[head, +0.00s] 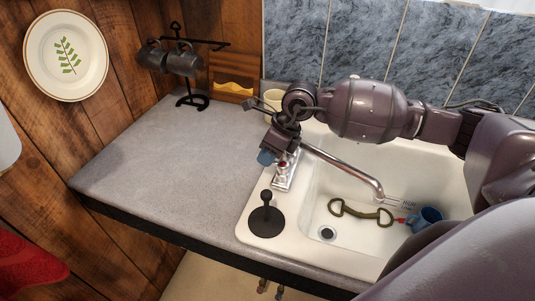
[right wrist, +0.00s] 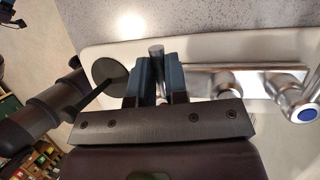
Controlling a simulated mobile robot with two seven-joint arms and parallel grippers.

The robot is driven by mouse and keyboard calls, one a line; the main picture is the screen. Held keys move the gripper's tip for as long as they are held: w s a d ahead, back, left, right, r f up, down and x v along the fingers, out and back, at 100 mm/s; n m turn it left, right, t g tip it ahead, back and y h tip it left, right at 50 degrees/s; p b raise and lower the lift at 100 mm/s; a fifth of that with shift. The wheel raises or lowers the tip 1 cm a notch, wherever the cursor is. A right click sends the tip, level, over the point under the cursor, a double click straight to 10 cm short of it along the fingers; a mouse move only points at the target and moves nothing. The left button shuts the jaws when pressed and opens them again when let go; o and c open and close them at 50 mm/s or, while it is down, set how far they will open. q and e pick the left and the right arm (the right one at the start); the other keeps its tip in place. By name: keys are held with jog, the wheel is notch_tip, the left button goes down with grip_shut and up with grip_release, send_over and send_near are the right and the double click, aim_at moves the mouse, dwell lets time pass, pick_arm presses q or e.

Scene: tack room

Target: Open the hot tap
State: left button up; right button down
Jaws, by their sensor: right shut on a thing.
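The chrome tap set stands on the left rim of the white sink (head: 255,222), with its long spout (head: 345,168) reaching over the basin. My right gripper (head: 270,154) is at the tap set in the head view. The hot tap (head: 283,165) shows a red mark beside the fingers. In the right wrist view, the two blue finger pads (right wrist: 158,82) are shut on its chrome handle (right wrist: 157,58). The cold tap (right wrist: 304,114), with a blue cap, is at the right of that view, apart from my fingers.
A black stand (head: 266,214) with a post is on the rim near the tap. The grey counter (head: 175,165) is clear at left.

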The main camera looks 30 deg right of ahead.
jog(key=n+b, duration=0.1)
jog(key=n+g+b, duration=0.1)
jog(key=b, duration=0.1)
jog(key=shift+s+a+f+n, duration=0.1)
jog(key=shift+s+a+n, duration=0.2)
jog(key=shift+a+n, duration=0.1)
jog(key=shift+s+a+n+g+b, duration=0.15)
jog(key=shift+s+n+g+b, duration=0.2)
jog(key=shift+n+g+b, duration=0.6)
jog(key=shift+s+n+t, duration=0.15)
jog(key=shift+n+t, duration=0.1)
jog(key=shift+n, duration=0.4)
jog(key=shift+a+r, duration=0.1)
jog(key=shift+r, duration=0.1)
jog(key=c, duration=1.1)
grip_release()
jog(key=shift+c, duration=0.2)
jog(key=v, duration=1)
jog(key=shift+d+r+b, duration=0.3)
jog(key=shift+d, duration=0.05)
